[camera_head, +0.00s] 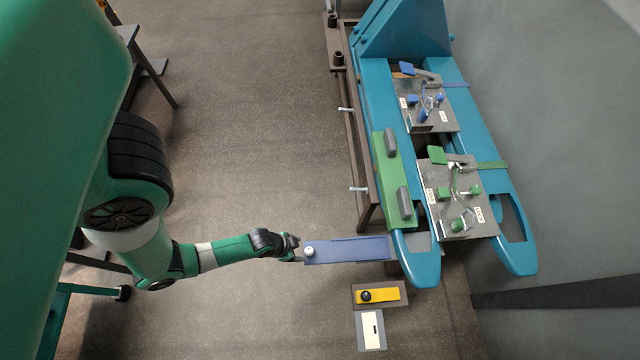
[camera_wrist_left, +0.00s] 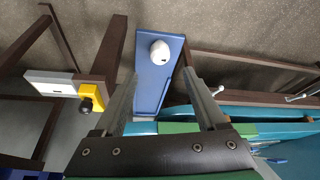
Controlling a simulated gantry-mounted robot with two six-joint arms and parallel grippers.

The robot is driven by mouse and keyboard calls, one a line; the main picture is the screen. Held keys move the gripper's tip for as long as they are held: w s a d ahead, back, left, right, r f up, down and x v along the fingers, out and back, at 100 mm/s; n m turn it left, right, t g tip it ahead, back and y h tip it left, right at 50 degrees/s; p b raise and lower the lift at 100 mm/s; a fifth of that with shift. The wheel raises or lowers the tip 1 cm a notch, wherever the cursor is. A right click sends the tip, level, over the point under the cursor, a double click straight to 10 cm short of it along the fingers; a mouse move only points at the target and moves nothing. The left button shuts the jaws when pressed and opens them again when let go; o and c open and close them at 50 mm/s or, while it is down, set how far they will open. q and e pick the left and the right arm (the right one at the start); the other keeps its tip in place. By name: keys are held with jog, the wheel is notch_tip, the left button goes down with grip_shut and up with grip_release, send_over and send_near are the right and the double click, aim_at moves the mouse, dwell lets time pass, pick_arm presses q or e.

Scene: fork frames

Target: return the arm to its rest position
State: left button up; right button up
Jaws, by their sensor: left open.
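My left gripper (camera_head: 297,250) is at the end of the green arm that comes in from the left, close to the white knob (camera_head: 309,252). The knob stands on the left end of a long blue panel (camera_head: 350,250). In the left wrist view my left gripper (camera_wrist_left: 161,74) has its two fingers spread with nothing held between them. There the white knob (camera_wrist_left: 160,51) lies just beyond the fingertips, on the blue panel (camera_wrist_left: 150,91); I see no contact. My right gripper is not in view.
A yellow block with a black knob (camera_head: 385,295) and a pale switch plate (camera_head: 371,331) sit below the panel. The blue fork frame (camera_head: 420,262) carries two metal plates with clamps, right of a brown rail (camera_head: 352,130). Open floor (camera_head: 250,130) lies above the arm.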

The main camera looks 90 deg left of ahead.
pick_arm(q)
jog(key=v, duration=0.3)
jog(key=shift+p, duration=0.35)
